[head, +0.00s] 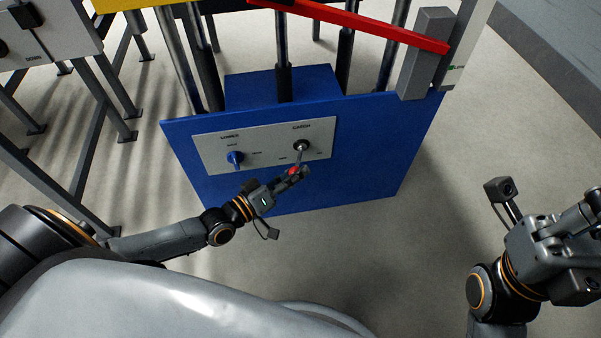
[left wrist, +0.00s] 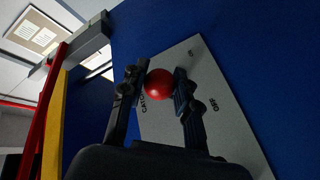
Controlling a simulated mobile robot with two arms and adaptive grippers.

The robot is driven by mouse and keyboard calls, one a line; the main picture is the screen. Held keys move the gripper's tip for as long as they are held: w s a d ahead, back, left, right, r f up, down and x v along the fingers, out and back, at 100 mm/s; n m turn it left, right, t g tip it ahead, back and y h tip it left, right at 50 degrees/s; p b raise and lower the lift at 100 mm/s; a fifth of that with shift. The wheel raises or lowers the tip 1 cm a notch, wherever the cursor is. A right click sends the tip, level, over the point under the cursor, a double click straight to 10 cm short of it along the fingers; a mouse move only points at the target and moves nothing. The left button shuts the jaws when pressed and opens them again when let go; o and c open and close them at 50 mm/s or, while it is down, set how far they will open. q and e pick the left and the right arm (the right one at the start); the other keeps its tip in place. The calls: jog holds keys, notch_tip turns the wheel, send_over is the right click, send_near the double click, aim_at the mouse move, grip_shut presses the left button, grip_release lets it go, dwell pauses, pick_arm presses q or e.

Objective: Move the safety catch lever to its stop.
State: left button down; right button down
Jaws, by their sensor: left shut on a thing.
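The catch lever (head: 299,158) is a thin metal rod with a red ball knob (head: 292,171), under the CATCH label on a grey panel (head: 268,154). It hangs down and slightly left from its dark round pivot (head: 302,146). My left gripper (head: 297,172) is shut on the red knob. In the left wrist view the red ball (left wrist: 159,84) sits between the two fingers, with the grey panel behind it; the rod is hidden there. My right gripper (head: 575,245) is at the right edge, far from the panel, and its fingers do not show clearly.
A blue rotary knob (head: 235,157) is on the same panel, left of the lever. The panel is on a blue cabinet front (head: 370,150). A red bar (head: 365,25) crosses above. Dark railings stand at the left. The floor right of the cabinet is clear.

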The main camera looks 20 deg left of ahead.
pick_arm(q)
jog(key=shift+w+a+r, duration=0.25)
jog(key=shift+a+r, duration=0.1)
jog(key=shift+a, duration=0.1)
jog(key=c, duration=1)
grip_release()
jog(key=shift+s, duration=0.1)
jog(key=shift+f, duration=0.1)
jog(key=shift+s+f, duration=0.1)
jog(key=shift+s+a, duration=0.1)
jog(key=shift+s, duration=0.15)
jog(key=v, duration=1.1)
jog(key=shift+s, duration=0.15)
